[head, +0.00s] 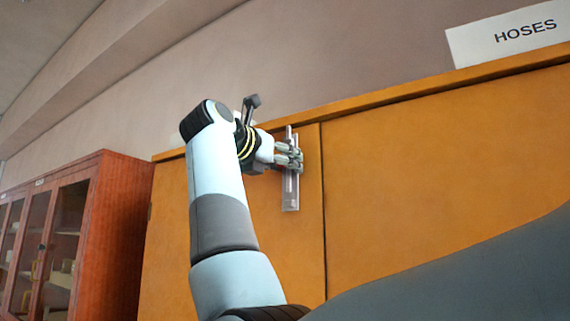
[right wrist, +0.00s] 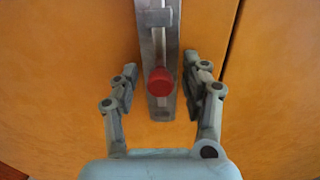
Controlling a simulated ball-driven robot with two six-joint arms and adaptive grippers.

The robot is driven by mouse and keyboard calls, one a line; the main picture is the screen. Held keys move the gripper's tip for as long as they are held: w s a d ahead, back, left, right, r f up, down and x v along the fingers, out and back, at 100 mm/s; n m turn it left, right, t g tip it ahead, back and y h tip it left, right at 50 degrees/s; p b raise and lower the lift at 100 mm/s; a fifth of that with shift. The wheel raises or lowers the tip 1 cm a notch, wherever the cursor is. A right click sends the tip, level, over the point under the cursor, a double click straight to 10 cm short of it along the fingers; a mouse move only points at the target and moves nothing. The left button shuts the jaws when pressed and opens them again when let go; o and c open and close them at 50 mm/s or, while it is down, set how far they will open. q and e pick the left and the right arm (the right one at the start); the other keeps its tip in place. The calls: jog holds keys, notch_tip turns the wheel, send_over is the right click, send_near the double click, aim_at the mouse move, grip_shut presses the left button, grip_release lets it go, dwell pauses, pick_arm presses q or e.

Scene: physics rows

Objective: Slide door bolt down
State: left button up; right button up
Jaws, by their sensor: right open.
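The door bolt is a narrow metal strip (head: 290,203) mounted upright on an orange cabinet door, close to the door seam. In the right wrist view the bolt (right wrist: 158,45) carries a round red knob (right wrist: 161,82) low on its plate. My right gripper (head: 296,160) is at the bolt's upper-middle part in the head view and hides part of it. In the right wrist view the right gripper (right wrist: 160,75) is open, with one finger on each side of the knob and visible gaps between. My left gripper is not in view.
The orange cabinet (head: 430,190) fills the right, with a vertical seam beside the bolt. A reddish cabinet with glass doors (head: 118,220) stands at the left.

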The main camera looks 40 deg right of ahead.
jog(key=shift+c, duration=0.6)
grip_shut()
